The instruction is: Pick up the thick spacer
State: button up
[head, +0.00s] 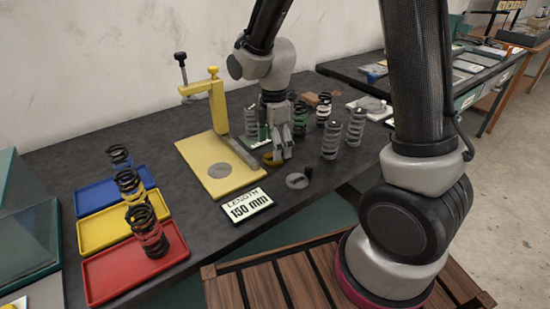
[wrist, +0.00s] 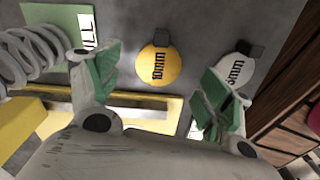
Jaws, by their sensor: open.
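The thick spacer (wrist: 158,68) is a yellow disc marked 10mm with a small dark grey block at its edge. It lies flat on the dark bench; in the head view it shows as a yellow disc (head: 269,161) partly hidden by my fingers. My gripper (wrist: 163,88) is open, with green-padded fingers spread. The yellow spacer shows between and just beyond the fingertips in the wrist view, with nothing held. In the head view my gripper (head: 281,153) points down close over it. Whether it touches is unclear.
A thinner-looking grey disc (head: 297,181) with a dark block lies near my right finger. Several coil springs (head: 331,141) stand to the right. A yellow press stand (head: 219,108) is left, a length sign (head: 247,205) in front. Red (head: 104,283), yellow and blue trays hold dark springs.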

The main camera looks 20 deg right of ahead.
jog(key=shift+w+f, duration=0.1)
jog(key=shift+f, duration=1.45)
jog(key=c, duration=1.1)
jog(key=shift+c, duration=0.2)
